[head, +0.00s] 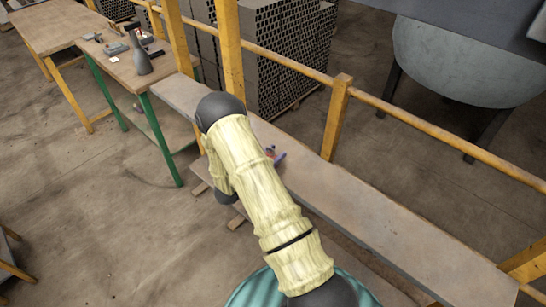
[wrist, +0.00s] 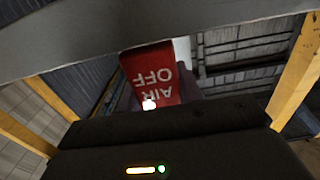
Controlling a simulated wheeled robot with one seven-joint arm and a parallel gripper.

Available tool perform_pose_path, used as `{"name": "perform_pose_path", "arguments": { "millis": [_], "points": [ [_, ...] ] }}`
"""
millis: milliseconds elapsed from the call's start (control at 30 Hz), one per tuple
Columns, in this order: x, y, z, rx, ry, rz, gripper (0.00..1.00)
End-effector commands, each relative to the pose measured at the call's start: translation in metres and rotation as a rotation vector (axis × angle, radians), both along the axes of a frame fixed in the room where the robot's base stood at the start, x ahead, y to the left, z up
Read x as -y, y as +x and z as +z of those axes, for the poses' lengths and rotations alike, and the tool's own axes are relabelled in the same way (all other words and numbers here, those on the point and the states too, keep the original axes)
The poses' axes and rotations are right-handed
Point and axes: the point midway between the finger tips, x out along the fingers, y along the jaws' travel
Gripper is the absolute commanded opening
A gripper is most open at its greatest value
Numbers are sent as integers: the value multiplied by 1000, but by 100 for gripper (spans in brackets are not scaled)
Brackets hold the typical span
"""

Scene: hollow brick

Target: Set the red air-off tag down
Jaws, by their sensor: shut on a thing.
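The red tag (wrist: 150,72), with white letters reading AIR OFF upside down, shows in the middle of the wrist view. My gripper (wrist: 157,98) is shut on it; dark purplish parts show on both sides of the tag's lower end. My gripper's dark body fills the bottom of that view. In the head view my arm hides most of the gripper. A small red and blue-purple bit (head: 276,157) shows just right of my arm, over the long bench; I cannot tell if it is the tag and fingertips.
The long grey bench (head: 385,225) runs beside a yellow railing (head: 420,117). A green-legged table (head: 125,70) at upper left carries a grey bottle-shaped thing (head: 139,58) and small items. Stacks of hollow bricks (head: 285,55) stand behind the railing. The bench's right part is clear.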

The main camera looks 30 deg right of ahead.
Motion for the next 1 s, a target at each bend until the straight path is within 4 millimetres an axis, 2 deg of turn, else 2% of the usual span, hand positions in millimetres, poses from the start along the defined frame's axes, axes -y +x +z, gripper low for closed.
{"name": "perform_pose_path", "arguments": {
  "millis": [167,433,600,767,1000],
  "points": [
    [0,0,19,3,0,1,10],
    [-3,1,63,4,-1,6,10],
    [-5,1,84,2,1,9,10],
    [-2,0,93,-1,0,4,10],
    [-1,0,94,-2,0,2,10]
  ]
}}
